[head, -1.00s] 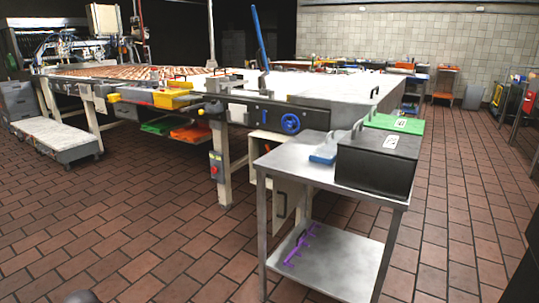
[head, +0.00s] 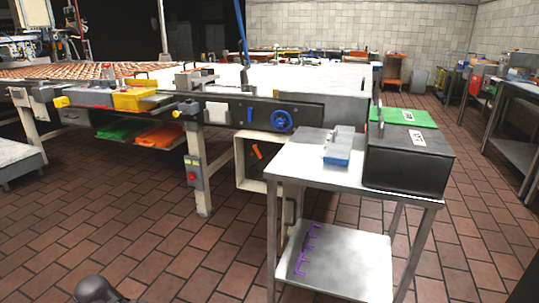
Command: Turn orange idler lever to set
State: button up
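A small orange lever (head: 257,151) shows inside an open-fronted, cream-framed box (head: 241,184) under the conveyor table. It is tilted, with its upper end to the left. A second small orange piece shows near the box's right side, partly hidden by the steel cart. Lettering or set marks are too small to read. My gripper is not in view. A dark rounded part of my own body shows at the bottom left, far from the lever.
A steel cart (head: 291,165) stands right of the box, holding a black case (head: 408,166) and a blue-grey tray (head: 338,158). A red-button control box (head: 193,172) is on the table leg. A blue handwheel (head: 282,121) is above. Tiled floor (head: 150,215) in front is clear.

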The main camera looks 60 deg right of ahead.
aim_at(254, 147)
jog(key=z, duration=0.5)
jog(key=i, duration=0.5)
jog(key=z, duration=0.7)
jog(key=i, duration=0.5)
jog(key=z, duration=0.2)
